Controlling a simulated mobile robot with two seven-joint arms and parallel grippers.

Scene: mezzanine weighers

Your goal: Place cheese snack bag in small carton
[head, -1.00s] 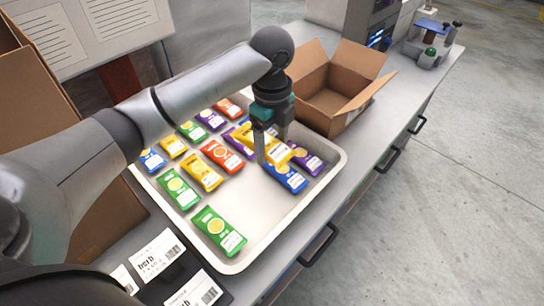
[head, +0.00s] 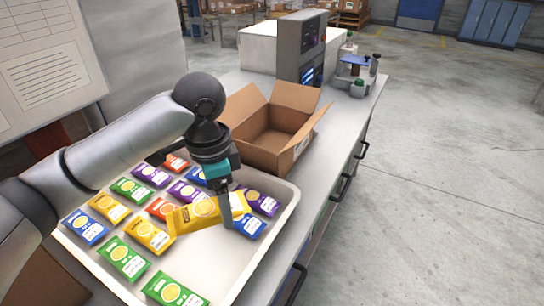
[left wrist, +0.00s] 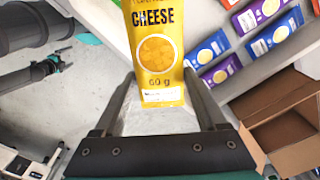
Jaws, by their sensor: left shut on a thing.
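The yellow cheese snack bag (head: 195,214) is held by my left gripper (head: 226,205) above the tray, tilted. In the left wrist view the bag (left wrist: 157,55) hangs between the two fingers (left wrist: 160,88), its CHEESE label facing the camera. The small carton (head: 255,157) stands open and looks empty, just behind the tray in the head view. It also shows at the lower right of the left wrist view (left wrist: 285,150). The bag is apart from the carton. What looks like my right gripper (left wrist: 56,66) is small at the left of the wrist view; its jaws are unclear.
The metal tray (head: 215,268) holds several green, yellow, blue, purple and red bags. The carton's flaps stand outward around its opening. A grey machine (head: 300,48) and a small device (head: 355,75) are farther along the counter. Bare counter lies right of the carton.

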